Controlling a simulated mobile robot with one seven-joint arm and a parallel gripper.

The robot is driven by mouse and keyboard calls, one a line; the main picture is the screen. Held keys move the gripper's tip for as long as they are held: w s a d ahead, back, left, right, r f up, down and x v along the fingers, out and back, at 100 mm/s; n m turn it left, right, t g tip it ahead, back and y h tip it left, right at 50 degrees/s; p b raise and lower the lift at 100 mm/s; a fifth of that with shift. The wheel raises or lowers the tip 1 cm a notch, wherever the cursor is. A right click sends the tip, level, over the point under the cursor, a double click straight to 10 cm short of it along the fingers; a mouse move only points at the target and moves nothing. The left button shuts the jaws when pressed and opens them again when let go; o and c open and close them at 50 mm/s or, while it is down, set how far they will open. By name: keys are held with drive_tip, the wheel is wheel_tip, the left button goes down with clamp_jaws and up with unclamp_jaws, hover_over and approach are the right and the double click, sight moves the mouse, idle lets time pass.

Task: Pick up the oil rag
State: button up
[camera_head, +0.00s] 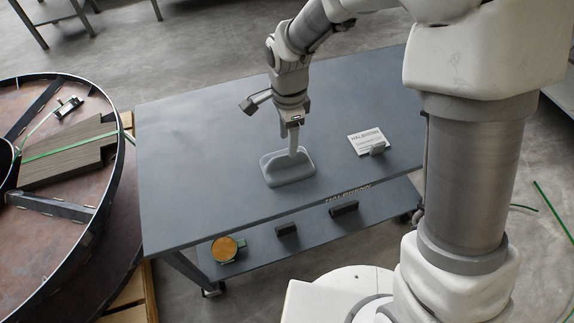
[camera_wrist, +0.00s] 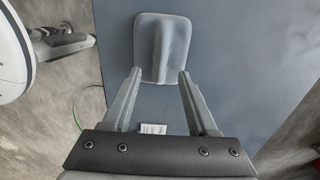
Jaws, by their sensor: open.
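My gripper (camera_head: 293,151) points down at the rag in the head view. In the wrist view my gripper (camera_wrist: 160,73) is open and empty, with its two fingertips apart on either side of the ridge's line, near the rag's edge. I cannot tell whether the fingertips touch the rag.
A white printed card (camera_head: 366,141) with a small grey block (camera_head: 377,149) lies right of the rag on the table (camera_head: 200,130). A large steel reel (camera_head: 100,205) stands left. The table's left is clear.

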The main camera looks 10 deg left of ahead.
sight(287, 156)
wheel_tip(287, 156, down, 6)
drive_tip(key=shift+a+b, duration=0.15)
drive_tip(key=shift+b, duration=1)
drive_tip(key=shift+r, duration=0.1)
clamp_jaws()
